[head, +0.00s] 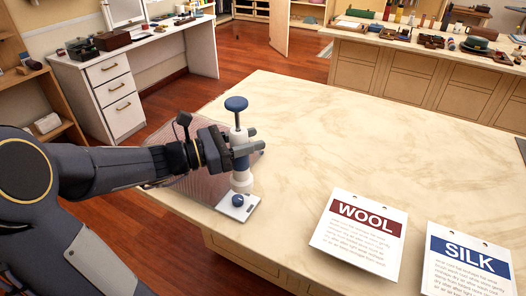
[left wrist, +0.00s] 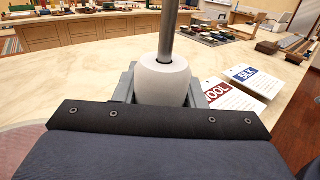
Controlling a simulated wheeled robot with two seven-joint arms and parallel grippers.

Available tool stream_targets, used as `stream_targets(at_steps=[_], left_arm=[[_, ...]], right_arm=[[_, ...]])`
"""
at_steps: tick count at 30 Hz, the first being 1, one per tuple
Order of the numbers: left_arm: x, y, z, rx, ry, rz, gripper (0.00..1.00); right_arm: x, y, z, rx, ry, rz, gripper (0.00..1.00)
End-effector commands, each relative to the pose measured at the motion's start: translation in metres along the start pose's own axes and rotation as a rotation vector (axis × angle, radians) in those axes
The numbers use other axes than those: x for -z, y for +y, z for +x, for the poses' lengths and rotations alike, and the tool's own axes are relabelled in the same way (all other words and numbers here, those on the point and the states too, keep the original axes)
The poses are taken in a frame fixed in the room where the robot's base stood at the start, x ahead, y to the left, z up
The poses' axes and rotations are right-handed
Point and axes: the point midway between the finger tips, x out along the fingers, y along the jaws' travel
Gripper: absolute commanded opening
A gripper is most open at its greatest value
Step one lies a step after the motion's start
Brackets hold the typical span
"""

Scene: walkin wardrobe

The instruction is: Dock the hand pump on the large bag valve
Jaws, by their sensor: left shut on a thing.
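The hand pump has a blue knob on a metal rod and a white body (head: 241,181). It stands about upright at the left part of the marble table. My left gripper (head: 249,143) is shut around the pump's body. In the left wrist view the white body (left wrist: 165,82) sits between the fingers with the rod rising from it. Below the pump is a white square plate (head: 248,208) with a dark blue round piece. I cannot tell whether pump and plate touch. A see-through ribbed bag (head: 195,188) lies partly hidden behind my left arm; its valve is not clear.
The marble table (head: 330,130) is clear in the middle and behind the pump. A WOOL card (head: 358,238) and a SILK card (head: 465,268) lie at the front right. A white desk (head: 130,65) and a counter with several items (head: 420,75) stand beyond.

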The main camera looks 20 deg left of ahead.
Motion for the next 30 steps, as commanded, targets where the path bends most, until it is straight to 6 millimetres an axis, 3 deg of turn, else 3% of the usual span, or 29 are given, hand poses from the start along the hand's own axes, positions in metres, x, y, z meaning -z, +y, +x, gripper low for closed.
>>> stream_targets(at_steps=[1,5,11,22,30], left_arm=[[0.011,0.011,-0.001,0.004,-0.001,-0.002,0.0],[0.016,0.022,-0.002,0.012,-0.004,-0.002,0.0],[0.028,0.022,-0.002,0.013,-0.004,-0.002,0.0],[0.066,0.022,-0.002,0.012,-0.004,-0.002,0.0],[0.071,0.022,-0.002,0.012,-0.004,-0.001,0.0]], right_arm=[[-0.004,0.003,0.007,0.0,0.0,0.0,0.5],[-0.005,0.005,0.011,0.0,0.0,0.0,0.5],[-0.009,0.009,0.019,0.0,0.0,0.0,0.5],[-0.024,0.022,0.048,0.0,0.0,0.0,0.5],[-0.026,0.024,0.052,0.0,0.0,0.0,0.5]])
